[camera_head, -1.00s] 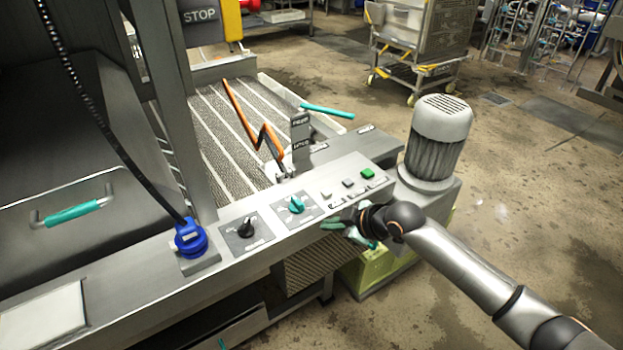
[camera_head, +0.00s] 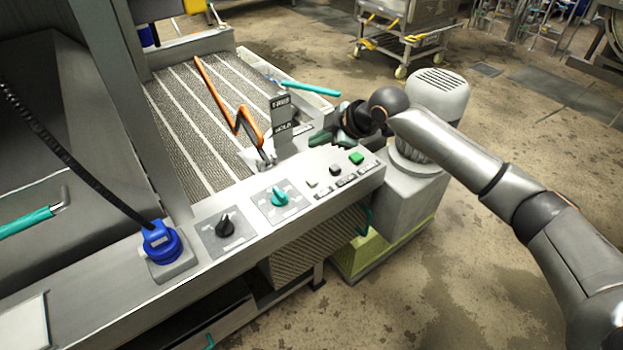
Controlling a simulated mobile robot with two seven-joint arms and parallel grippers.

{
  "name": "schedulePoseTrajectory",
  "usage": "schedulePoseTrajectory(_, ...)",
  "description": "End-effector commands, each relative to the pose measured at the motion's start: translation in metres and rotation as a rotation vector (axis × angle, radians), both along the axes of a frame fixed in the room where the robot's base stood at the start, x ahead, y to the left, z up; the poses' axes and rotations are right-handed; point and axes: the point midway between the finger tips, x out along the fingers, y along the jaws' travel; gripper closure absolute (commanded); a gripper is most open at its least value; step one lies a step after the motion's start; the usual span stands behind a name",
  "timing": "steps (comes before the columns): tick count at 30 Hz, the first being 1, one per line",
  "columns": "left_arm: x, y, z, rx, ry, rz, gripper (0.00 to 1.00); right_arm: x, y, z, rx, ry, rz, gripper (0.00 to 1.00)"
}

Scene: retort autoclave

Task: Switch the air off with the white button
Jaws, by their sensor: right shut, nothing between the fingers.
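The white button (camera_head: 312,183) is small and pale, the leftmost of a row of three on the sloped grey control panel (camera_head: 245,235). The black button (camera_head: 335,170) and the green button (camera_head: 356,158) sit to its right. My right gripper (camera_head: 318,139) comes in from the right, with dark green fingers that look closed and empty. In the picture it lies beyond the button row, above the white button and apart from it. The white button is in plain sight. My left gripper is not in view.
A teal knob (camera_head: 279,196), a black knob (camera_head: 225,226) and a blue plug (camera_head: 160,241) with a black cable line the panel to the left. An orange lever (camera_head: 238,118) and a grey upright plate (camera_head: 281,118) stand behind. A motor (camera_head: 438,98) is at the right.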

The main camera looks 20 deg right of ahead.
Motion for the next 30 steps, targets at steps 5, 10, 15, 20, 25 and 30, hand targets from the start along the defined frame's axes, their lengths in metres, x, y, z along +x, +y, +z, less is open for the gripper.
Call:
schedulePoseTrajectory(5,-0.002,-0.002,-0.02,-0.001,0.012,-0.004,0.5,0.0,0.0,-0.016,0.001,0.0,0.001,1.0)
schedulePoseTrajectory(10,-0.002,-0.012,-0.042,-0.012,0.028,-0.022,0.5,0.0,0.0,-0.038,0.001,0.0,0.001,1.0)
schedulePoseTrajectory(15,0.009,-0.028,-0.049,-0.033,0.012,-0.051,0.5,0.0,0.0,-0.056,0.001,-0.001,0.0,1.0)
schedulePoseTrajectory(20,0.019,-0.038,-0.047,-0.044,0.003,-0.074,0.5,0.0,0.0,-0.068,0.001,0.001,0.0,1.0)
schedulePoseTrajectory(25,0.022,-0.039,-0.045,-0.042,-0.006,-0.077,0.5,0.0,0.0,-0.082,0.002,0.001,0.0,1.0)
schedulePoseTrajectory(30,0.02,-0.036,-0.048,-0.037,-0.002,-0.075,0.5,0.0,0.001,-0.087,0.001,-0.001,0.0,1.0)
